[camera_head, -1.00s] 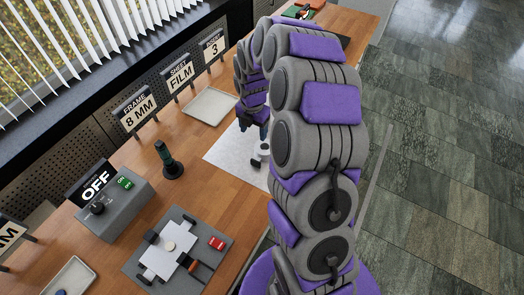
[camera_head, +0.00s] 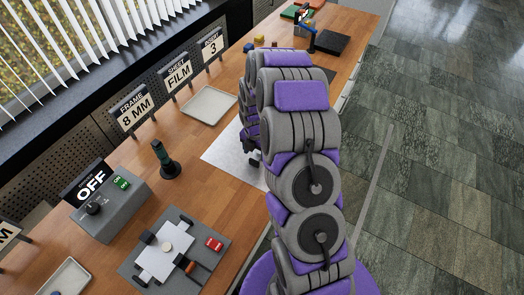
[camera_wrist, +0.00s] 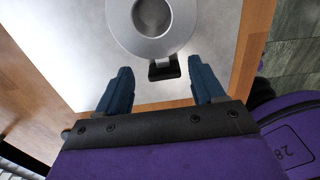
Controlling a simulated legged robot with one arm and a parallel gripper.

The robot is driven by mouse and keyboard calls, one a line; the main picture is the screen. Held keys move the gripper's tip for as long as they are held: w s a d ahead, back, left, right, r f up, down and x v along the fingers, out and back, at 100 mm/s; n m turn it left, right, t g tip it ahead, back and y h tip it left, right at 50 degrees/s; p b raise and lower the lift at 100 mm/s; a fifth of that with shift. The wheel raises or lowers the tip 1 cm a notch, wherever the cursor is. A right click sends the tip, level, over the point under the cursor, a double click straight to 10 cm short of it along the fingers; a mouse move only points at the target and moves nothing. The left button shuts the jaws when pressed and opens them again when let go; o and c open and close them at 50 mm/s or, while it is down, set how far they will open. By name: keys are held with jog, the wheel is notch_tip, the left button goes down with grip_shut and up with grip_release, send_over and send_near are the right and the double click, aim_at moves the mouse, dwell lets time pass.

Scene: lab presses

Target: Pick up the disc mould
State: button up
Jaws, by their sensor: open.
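The disc mould (camera_wrist: 128,41) is a round silver ring with a dark centre and a short black tab (camera_wrist: 164,68), at the top of the wrist view. It lies on a pale sheet (camera_wrist: 85,65). My gripper (camera_wrist: 160,64) is open, with its two blue fingers apart. In the picture the black tab lies between the fingertips, with the ring beyond them. I cannot tell the height of the fingers above it. In the head view the mould is hidden behind my arm, and the pale sheet (camera_head: 228,158) shows beside it.
A grey plate with a white sheet and tools (camera_head: 133,263) is at the front. Signs line the back.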

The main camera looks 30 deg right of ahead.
aim_at(257, 158)
jog(key=f, duration=0.4)
jog(key=shift+d, duration=0.4)
jog(key=shift+a+r, duration=0.15)
jog(key=shift+a, duration=0.05)
jog(key=shift+c, duration=0.3)
jog(key=shift+a, duration=0.1)
jog(key=shift+c, duration=1.4)
jog(key=c, duration=0.7)
jog(key=shift+c, duration=0.2)
jog(key=shift+w+r, duration=0.1)
jog(key=shift+r, duration=0.35)
jog(key=r, duration=0.3)
jog(key=shift+d, duration=0.3)
jog(key=s+d, duration=0.3)
jog(key=d, duration=0.1)
jog(key=s+d+p, duration=0.1)
jog(key=s+d, duration=0.2)
jog(key=d, duration=0.1)
jog(key=s+d+r, duration=0.1)
jog(key=s+d, duration=0.2)
jog(key=d, duration=0.1)
jog(key=shift+s+d+p, duration=0.25)
jog(key=shift+d+p, duration=0.1)
